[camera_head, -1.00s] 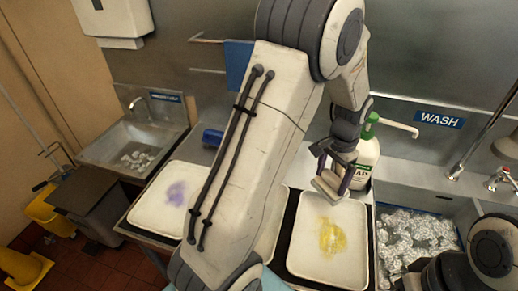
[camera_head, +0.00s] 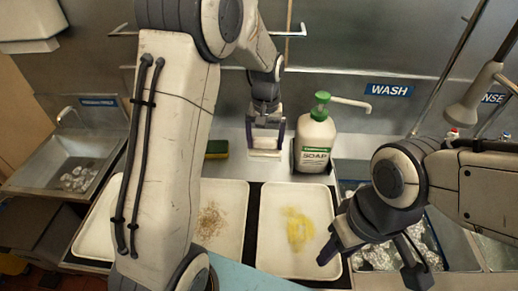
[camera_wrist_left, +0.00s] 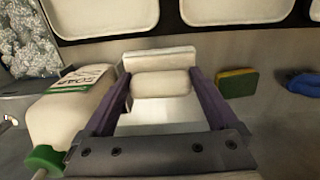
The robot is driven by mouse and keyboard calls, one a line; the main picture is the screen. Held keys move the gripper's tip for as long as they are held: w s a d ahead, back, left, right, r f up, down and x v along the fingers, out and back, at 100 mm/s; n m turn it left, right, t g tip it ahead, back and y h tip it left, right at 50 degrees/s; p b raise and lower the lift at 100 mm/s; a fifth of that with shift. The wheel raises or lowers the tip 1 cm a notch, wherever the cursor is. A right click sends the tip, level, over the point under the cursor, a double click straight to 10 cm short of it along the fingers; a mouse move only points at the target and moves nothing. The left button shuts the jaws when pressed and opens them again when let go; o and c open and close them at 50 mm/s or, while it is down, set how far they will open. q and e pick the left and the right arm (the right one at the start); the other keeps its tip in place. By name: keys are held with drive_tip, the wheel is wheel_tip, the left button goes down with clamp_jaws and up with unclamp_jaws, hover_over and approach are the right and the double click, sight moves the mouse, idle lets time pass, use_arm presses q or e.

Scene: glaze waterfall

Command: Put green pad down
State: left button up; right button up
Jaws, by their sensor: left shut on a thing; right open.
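My left gripper (camera_head: 265,140) is shut on a pale block-shaped pad (camera_head: 265,154) at the back of the counter, just left of the soap bottle. In the left wrist view the pad (camera_wrist_left: 160,60) is white and cream between the purple fingers; no green shows on it. Whether it touches the counter I cannot tell. A green and yellow sponge (camera_head: 222,146) lies on the counter to the left of the gripper, partly hidden by my left arm. It also shows in the left wrist view (camera_wrist_left: 237,82). My right gripper (camera_head: 370,262) is open and empty at the front right.
The soap bottle (camera_head: 314,143) stands close to the right of the left gripper. White trays with a yellow stain (camera_head: 265,215) and a brown stain (camera_head: 240,225) lie in front. A blue object (camera_wrist_left: 305,83) lies beyond the sponge. A wash sink (camera_head: 352,180) is at the right.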

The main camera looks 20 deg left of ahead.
use_arm(q)
drive_tip(key=w+a+f+p, duration=0.1)
drive_tip(key=w+f, duration=0.1)
drive_tip(key=f, duration=0.1)
drive_tip(key=w+a+f+p, duration=0.2)
drive_tip(key=w+f, duration=0.1)
drive_tip(key=w+a+f+p, duration=0.2)
drive_tip(key=w+f, duration=0.1)
drive_tip(key=shift+w, duration=0.15)
drive_tip(key=shift+f, duration=0.5)
drive_tip(key=shift+f, duration=0.15)
drive_tip(key=o, duration=0.8)
